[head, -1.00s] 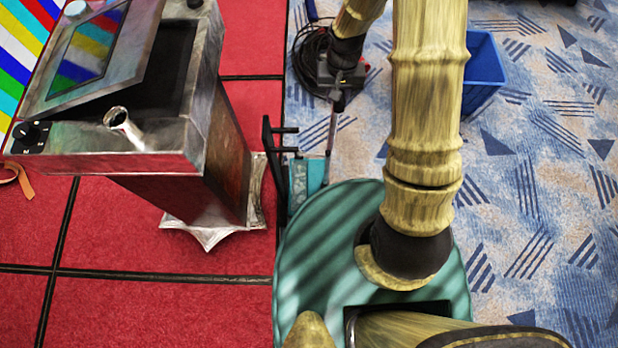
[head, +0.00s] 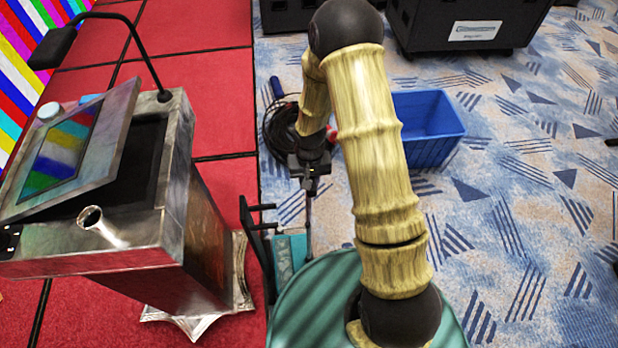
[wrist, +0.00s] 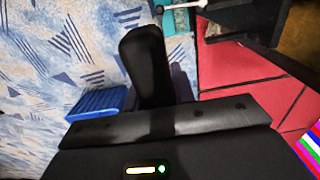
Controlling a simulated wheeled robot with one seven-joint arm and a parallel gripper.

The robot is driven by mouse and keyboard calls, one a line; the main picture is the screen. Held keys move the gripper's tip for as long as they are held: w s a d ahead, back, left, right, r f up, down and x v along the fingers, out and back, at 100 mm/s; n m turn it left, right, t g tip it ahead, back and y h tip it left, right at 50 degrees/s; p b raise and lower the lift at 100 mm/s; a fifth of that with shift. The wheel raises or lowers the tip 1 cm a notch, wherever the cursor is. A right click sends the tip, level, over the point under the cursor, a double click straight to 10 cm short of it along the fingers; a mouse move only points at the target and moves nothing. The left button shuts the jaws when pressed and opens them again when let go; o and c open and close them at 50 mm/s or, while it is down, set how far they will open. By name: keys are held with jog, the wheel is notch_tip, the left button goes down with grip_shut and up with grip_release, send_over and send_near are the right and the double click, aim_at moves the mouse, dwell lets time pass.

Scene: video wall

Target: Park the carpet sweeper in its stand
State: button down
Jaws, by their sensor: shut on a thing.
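The carpet sweeper (head: 291,257) has a teal head low on the floor and a thin grey shaft rising from it. My gripper (head: 309,182) is shut on the upper part of that shaft, which stands nearly upright. The stand (head: 262,243) is a black upright frame with two pegs pointing right. The sweeper's head is close to the stand's right side; I cannot tell whether they touch. My round teal base hides the lower part of both. The teal head also shows at the top of the wrist view (wrist: 177,20), beyond a black gripper finger.
A metal lectern (head: 190,235) with a tilted screen and lamp stands left of the stand, on red carpet. A coiled black cable (head: 280,130) lies behind my gripper. A blue bin (head: 425,128) is to the right. Black cases (head: 465,30) stand at the back. Patterned carpet at right is open.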

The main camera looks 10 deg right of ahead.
jog(key=shift+f, duration=2.05)
jog(key=c, duration=1.2)
grip_release()
jog(key=shift+f, duration=0.15)
jog(key=shift+o, duration=0.2)
notch_tip(320, 180, up, 11)
jog(key=shift+b, duration=0.3)
jog(key=shift+s+r, duration=0.1)
jog(key=shift+r, duration=0.55)
